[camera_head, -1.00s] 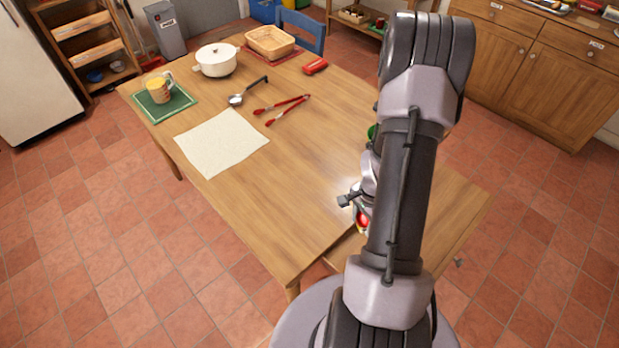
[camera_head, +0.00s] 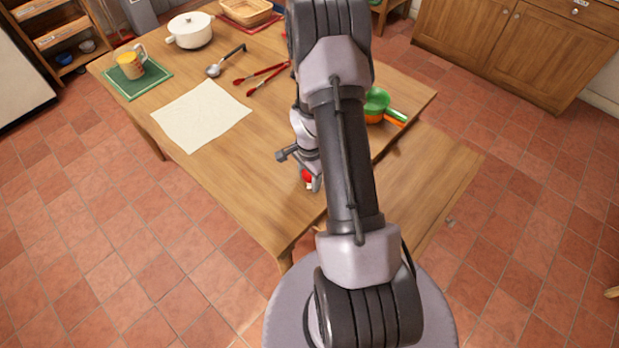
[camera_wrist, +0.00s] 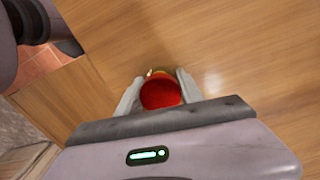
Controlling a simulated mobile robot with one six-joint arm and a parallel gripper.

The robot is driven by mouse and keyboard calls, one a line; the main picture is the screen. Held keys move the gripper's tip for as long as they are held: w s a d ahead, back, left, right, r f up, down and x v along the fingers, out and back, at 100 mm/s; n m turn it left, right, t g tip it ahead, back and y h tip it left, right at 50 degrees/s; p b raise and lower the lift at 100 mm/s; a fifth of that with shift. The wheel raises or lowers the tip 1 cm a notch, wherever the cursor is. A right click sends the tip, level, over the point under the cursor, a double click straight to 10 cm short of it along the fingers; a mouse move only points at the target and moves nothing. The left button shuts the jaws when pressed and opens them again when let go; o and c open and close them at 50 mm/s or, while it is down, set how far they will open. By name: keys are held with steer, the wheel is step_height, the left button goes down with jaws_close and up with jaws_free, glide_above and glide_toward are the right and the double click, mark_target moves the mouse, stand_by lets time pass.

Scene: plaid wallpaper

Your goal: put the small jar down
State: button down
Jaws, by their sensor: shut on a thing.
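The small jar (camera_wrist: 160,93) has a red lid and sits between the two fingers of my gripper (camera_wrist: 160,88) in the wrist view. My gripper is shut on it. In the head view, a bit of the jar's red (camera_head: 306,176) shows beside my gripper (camera_head: 309,184), over the near part of the wooden table (camera_head: 240,170). My arm hides much of the area behind it. I cannot tell whether the jar's bottom touches the table top.
A white cloth (camera_head: 201,115) lies left of my gripper. A green pan (camera_head: 377,103) stands right of my arm.

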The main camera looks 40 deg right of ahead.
steer(key=c, duration=0.7)
jaws_free()
steer(key=shift+c, duration=0.2)
